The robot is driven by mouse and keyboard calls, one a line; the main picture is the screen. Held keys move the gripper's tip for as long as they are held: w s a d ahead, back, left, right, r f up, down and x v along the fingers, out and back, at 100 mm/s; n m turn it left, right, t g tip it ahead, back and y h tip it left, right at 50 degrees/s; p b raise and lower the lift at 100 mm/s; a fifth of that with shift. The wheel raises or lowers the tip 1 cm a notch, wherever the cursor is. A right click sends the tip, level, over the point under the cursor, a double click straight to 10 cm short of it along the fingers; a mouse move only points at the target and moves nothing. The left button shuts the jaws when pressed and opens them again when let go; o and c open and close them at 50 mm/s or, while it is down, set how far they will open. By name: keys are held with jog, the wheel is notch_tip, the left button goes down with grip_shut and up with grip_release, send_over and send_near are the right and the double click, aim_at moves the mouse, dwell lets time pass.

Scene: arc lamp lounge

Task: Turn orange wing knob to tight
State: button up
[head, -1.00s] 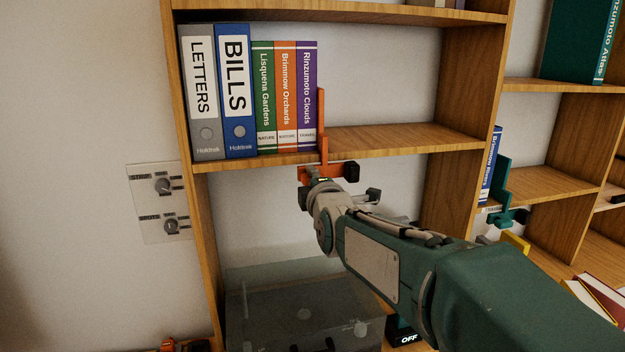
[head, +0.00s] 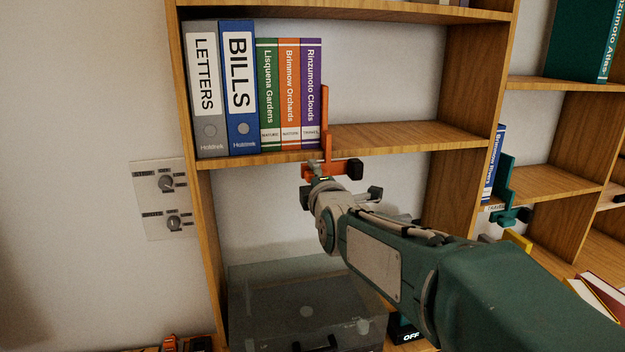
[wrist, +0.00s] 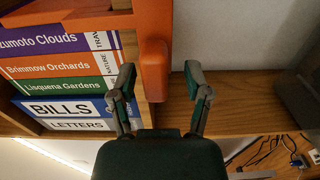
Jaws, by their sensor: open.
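The orange wing knob (head: 319,170) sits at the front edge of the shelf, below an orange bookend (head: 327,125). Its wing lies roughly level along the shelf edge in the head view. In the wrist view the knob (wrist: 155,72) is a rounded upright orange bar. It shows between the two fingertips of my gripper (wrist: 160,78), which is open. A gap shows on the right finger's side; the left fingertip is close to the bar. I cannot tell whether either finger touches it. No tight marking is readable, and my arm partly hides the knob's underside in the head view.
Two binders (head: 238,85) and several books (head: 290,95) stand left of the bookend. A clear box (head: 300,290) is below the shelf. A wall panel with two dials (head: 165,200) is left. A teal bookend (head: 508,175) is on the right shelf.

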jog(key=v, duration=1.1)
jog(key=shift+s, duration=0.4)
jog(key=s+d+f+m+g+h, duration=0.1)
jog(key=s+d+f+m+g, duration=0.3)
jog(key=s+d+f+m, duration=0.1)
jog(key=s+d+f+m+g+h, duration=0.2)
jog(key=s+d+f+m+g, duration=0.2)
jog(key=s+m, duration=0.5)
jog(key=s+d+f+m+g+h, duration=0.2)
jog(key=s+d+f+m+g, duration=0.1)
jog(key=s+d+f+m, duration=0.2)
jog(key=s+f+m, duration=0.2)
jog(key=s+f, duration=0.1)
jog(key=shift+s+d+f+g, duration=0.3)
jog(key=shift+d+g, duration=0.05)
jog(key=shift+g, duration=0.05)
